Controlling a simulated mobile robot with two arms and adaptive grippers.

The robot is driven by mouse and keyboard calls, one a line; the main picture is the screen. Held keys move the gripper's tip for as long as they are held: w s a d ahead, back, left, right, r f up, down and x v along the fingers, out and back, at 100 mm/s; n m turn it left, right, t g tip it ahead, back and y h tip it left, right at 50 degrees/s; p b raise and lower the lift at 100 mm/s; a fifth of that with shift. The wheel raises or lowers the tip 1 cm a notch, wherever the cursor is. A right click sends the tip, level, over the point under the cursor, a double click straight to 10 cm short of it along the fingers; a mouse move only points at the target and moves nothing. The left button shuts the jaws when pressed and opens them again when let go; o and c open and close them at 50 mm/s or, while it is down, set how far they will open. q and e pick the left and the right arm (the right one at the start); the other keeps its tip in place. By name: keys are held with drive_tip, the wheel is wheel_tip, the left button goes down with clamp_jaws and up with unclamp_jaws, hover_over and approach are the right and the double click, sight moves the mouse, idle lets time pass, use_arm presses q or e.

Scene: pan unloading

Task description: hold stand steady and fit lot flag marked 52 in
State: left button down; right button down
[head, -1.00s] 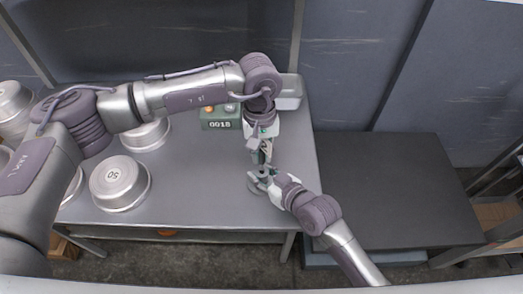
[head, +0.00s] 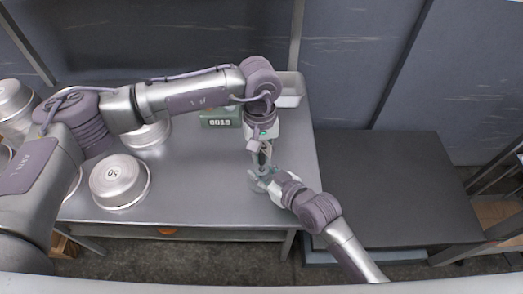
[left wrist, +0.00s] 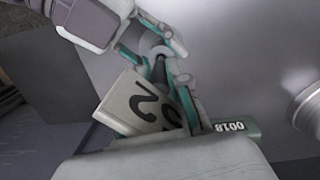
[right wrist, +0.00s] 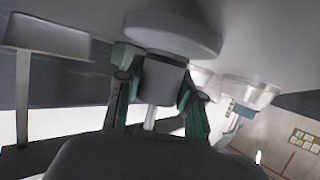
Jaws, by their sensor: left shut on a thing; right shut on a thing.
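The lot flag (left wrist: 135,103), a pale plate with dark digits, is tilted in the left wrist view. A 2 is clear and the other digit is partly covered. My left gripper (head: 262,157) is shut on it, above my right gripper (head: 267,176). My right gripper is shut on the stand, near the front right of the table. The stand's round base (right wrist: 172,32) and the grey block (right wrist: 160,85) between the fingers show in the right wrist view. Fingers hide where the flag's lower end meets the stand, so I cannot tell whether it is seated.
An upturned pan marked 50 (head: 120,181) stands on the grey table (head: 195,187), with more pans at left. A green block marked 0018 (head: 220,119) and a pale metal tray (head: 290,90) are at the back. A lower dark surface (head: 395,185) at right is empty.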

use_arm(q)
drive_tip(key=shift+f, duration=1.5)
idle(0.6)
drive_tip(key=c, duration=1)
unclamp_jaws()
use_arm(e)
drive_tip(key=c, duration=0.7)
unclamp_jaws()
use_arm(q)
drive_tip(key=r, duration=1.2)
drive_tip(key=shift+w+a, duration=0.15)
drive_tip(key=shift+w, duration=0.25)
use_arm(e)
drive_tip(key=shift+o, duration=0.2)
